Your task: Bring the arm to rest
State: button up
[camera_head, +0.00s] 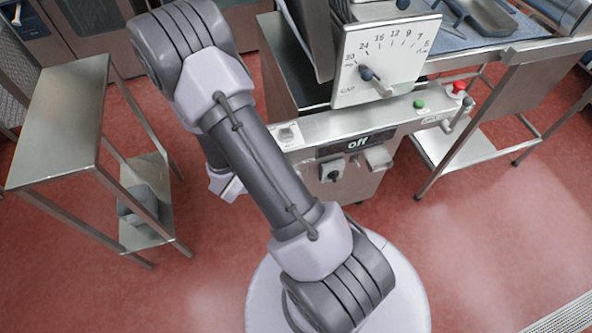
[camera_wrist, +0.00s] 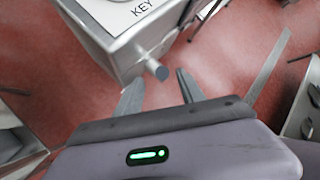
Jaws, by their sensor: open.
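My arm spans the middle of the head view, bent in front of the mixing machine. My gripper shows at the bottom of the wrist view (camera_wrist: 158,88), with its two fingers apart and nothing between them. In the head view the gripper is mostly hidden behind my arm.
A steel table (camera_head: 62,110) stands left, another (camera_head: 500,50) right. Red floor (camera_head: 510,220) is clear at lower right.

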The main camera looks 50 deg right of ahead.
jog(key=p+v, duration=0.1)
jog(key=v, duration=0.2)
jog(key=shift+a+r+p, duration=0.1)
jog(key=shift+r+p, duration=0.05)
jog(key=shift+p, duration=0.15)
